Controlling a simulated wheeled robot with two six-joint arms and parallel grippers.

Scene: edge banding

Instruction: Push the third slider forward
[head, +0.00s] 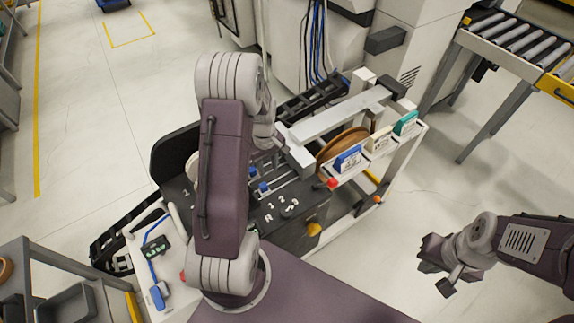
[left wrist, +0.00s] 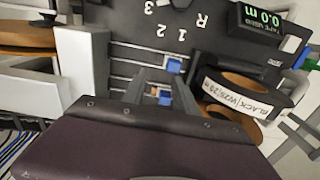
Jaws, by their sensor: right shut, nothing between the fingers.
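The dark control panel (head: 300,200) has printed marks 1, 2, 3 and R and parallel slider slots. Two blue-capped sliders show in the head view, one nearer (head: 263,187) and one farther (head: 252,171). In the left wrist view, one blue slider (left wrist: 173,66) is in front of my left gripper (left wrist: 162,86) and another blue piece (left wrist: 165,97) shows between its fingers. The fingers stand apart, so it looks open. Contact is unclear, as is which slider is the third. In the head view my left arm hides that gripper. My right gripper (head: 445,277) is shut and empty, away at the right.
A brown tape roll (head: 343,143) and labelled tags (head: 348,158) are right of the panel. A black labelled roll (left wrist: 245,98) and a green display (left wrist: 262,20) show in the left wrist view. A roller conveyor (head: 510,45) stands far right. Floor between is clear.

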